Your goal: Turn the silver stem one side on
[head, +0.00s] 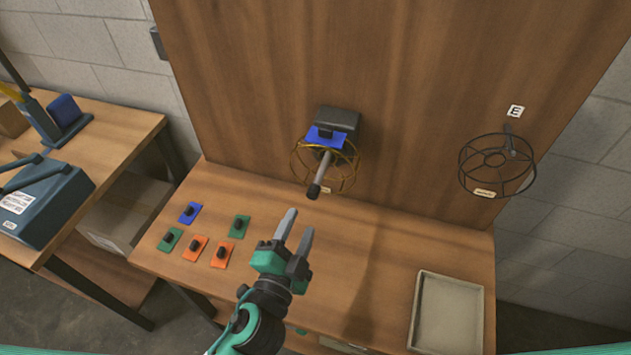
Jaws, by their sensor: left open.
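The silver stem (323,170) sticks out toward me from a dark block (338,119) on the upright wooden panel. It has a dark tip (313,191) and a blue plate (325,137) at its root. A brass-coloured wire cage (354,162) surrounds the stem. My left gripper (297,226) is open and empty, below and slightly left of the stem's tip, with its fingers pointing up toward it. It appears apart from the stem. My right gripper is not in view.
A black wire cage (497,166) hangs on the panel at right under a label "E" (515,112). An empty tray (448,313) lies at the bench's right. Several coloured plates with black knobs, including a blue one (190,212), lie at left. The bench middle is clear.

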